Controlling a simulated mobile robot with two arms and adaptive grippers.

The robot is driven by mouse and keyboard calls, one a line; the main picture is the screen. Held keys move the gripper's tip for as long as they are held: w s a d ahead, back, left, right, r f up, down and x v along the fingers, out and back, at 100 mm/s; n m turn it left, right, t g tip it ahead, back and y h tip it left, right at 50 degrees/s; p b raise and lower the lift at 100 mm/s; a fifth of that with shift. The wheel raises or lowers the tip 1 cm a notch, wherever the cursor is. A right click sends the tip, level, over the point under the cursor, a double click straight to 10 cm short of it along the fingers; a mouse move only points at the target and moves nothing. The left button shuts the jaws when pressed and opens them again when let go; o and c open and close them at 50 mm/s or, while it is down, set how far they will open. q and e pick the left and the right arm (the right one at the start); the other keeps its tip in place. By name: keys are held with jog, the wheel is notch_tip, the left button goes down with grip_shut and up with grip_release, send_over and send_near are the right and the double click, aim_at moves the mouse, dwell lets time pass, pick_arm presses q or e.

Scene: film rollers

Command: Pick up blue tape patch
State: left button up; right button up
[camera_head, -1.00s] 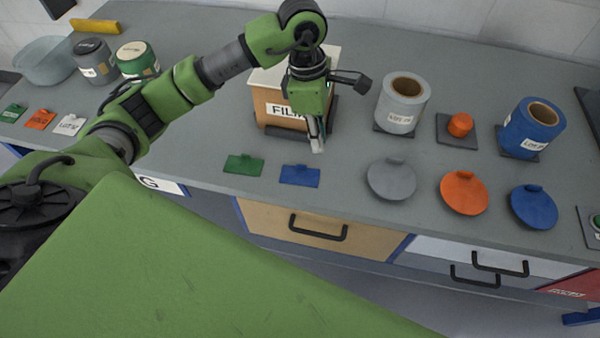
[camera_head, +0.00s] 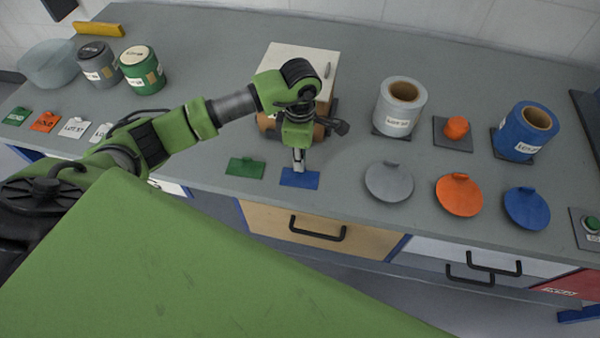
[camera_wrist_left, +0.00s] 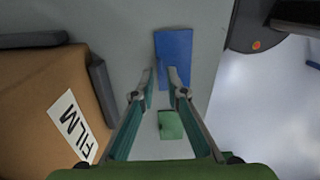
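The blue tape patch (camera_head: 300,180) lies flat on the grey bench near its front edge. My left gripper (camera_head: 299,170) points down at the patch's back edge. In the left wrist view the blue patch (camera_wrist_left: 174,48) reaches between and past the fingertips (camera_wrist_left: 161,76), which stand a little apart. The left gripper looks open, with a narrow gap. I cannot tell whether the fingers touch the patch. My right gripper is not in view.
A green patch (camera_head: 245,167) lies just left of the blue one. The film box (camera_head: 300,62) stands behind the gripper. Grey (camera_head: 389,181), orange (camera_head: 460,195) and blue (camera_head: 527,208) discs lie to the right, with grey (camera_head: 400,112) and blue (camera_head: 522,135) rollers behind.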

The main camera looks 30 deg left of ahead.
aim_at(300, 176)
pick_arm(q)
jog(key=shift+f, duration=1.3)
grip_shut()
jog(key=shift+r, duration=0.1)
